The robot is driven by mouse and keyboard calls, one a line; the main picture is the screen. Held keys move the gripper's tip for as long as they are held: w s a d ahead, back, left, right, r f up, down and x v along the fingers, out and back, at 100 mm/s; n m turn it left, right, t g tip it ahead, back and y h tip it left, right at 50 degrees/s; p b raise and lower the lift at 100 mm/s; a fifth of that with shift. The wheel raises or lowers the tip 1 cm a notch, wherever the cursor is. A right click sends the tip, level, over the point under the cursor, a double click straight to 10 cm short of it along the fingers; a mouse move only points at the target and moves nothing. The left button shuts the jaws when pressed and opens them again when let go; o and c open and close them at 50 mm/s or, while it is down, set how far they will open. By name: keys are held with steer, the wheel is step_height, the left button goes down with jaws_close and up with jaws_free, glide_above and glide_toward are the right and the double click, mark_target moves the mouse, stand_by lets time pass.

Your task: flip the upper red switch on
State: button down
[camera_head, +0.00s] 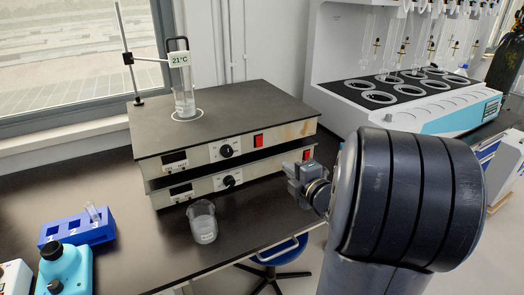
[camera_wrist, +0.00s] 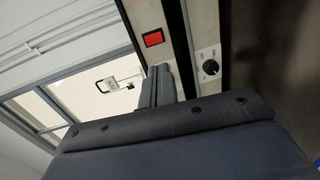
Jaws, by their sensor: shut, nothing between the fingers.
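Two flat grey-white devices are stacked on the dark bench. The upper red switch (camera_head: 258,140) is on the front panel of the upper device (camera_head: 210,152), right of its black knob (camera_head: 227,150). In the wrist view, a red switch (camera_wrist: 153,38), apparently the upper one, sits just beyond the fingertips. The lower red switch (camera_head: 307,154) is partly visible beside my gripper. My gripper (camera_head: 291,172) is shut and empty, in front of the devices' right part. In the wrist view, its fingers (camera_wrist: 160,72) appear close together; contact with a panel cannot be told.
The lower device (camera_head: 210,184) has its own knob (camera_head: 230,181), also in the wrist view (camera_wrist: 210,67). A glass beaker (camera_head: 203,222) stands in front. A blue tube rack (camera_head: 78,230) is left. A flask (camera_head: 183,95) stands on the upper plate.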

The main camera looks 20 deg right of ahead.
mark_target(260, 146)
stand_by(0.3)
steer(key=w, duration=0.4)
steer(key=w+f, duration=0.1)
steer(key=w, duration=0.9)
steer(key=shift+a+f+p, duration=0.25)
steer(key=shift+f+p, duration=0.1)
steer(key=shift+f, duration=0.05)
steer(key=shift+f+b, duration=0.3)
steer(key=shift+b, duration=0.6)
steer(key=shift+r, duration=0.25)
